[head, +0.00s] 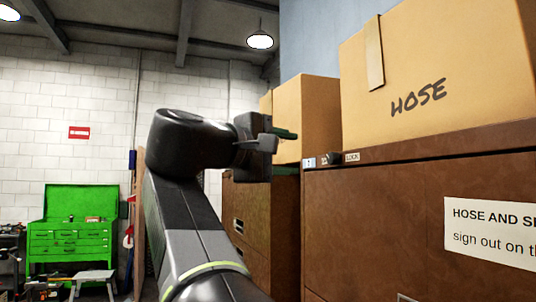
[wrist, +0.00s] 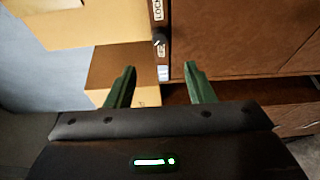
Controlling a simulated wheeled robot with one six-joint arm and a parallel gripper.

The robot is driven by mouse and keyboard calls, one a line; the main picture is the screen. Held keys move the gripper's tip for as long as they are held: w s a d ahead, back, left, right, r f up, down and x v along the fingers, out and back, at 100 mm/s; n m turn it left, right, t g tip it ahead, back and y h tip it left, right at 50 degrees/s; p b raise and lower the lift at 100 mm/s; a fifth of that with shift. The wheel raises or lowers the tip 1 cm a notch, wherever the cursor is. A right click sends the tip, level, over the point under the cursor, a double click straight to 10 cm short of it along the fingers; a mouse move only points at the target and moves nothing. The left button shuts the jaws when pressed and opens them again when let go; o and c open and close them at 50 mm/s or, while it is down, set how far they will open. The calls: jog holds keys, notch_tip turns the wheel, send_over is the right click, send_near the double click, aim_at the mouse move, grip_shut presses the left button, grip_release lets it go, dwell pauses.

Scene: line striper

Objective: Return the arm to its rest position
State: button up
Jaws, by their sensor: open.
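My arm (head: 190,215) is raised in the head view, reaching up and bending right toward the brown cabinets. My gripper (head: 278,139) is at its end, beside the cabinet with the lock. In the wrist view my gripper (wrist: 160,86) shows two green fingers spread wide apart with nothing between them. The gripper is open and empty. Past the fingertips is the cabinet edge with a small dark lock knob (wrist: 158,39) and a LOCK label (wrist: 157,10). I cannot tell whether the fingers touch anything.
A brown cabinet (head: 375,220) fills the right, with a HOSE box (head: 440,65) on top. Another box (head: 305,100) stands behind my gripper on a farther cabinet (head: 255,215). A green tool chest (head: 70,235) and a stool (head: 92,278) stand at the left by the white wall.

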aim_at(331, 158)
dwell(0.4)
jog(key=shift+p+x, duration=1.95)
jog(key=shift+x, duration=4.9)
jog(key=shift+a, duration=0.1)
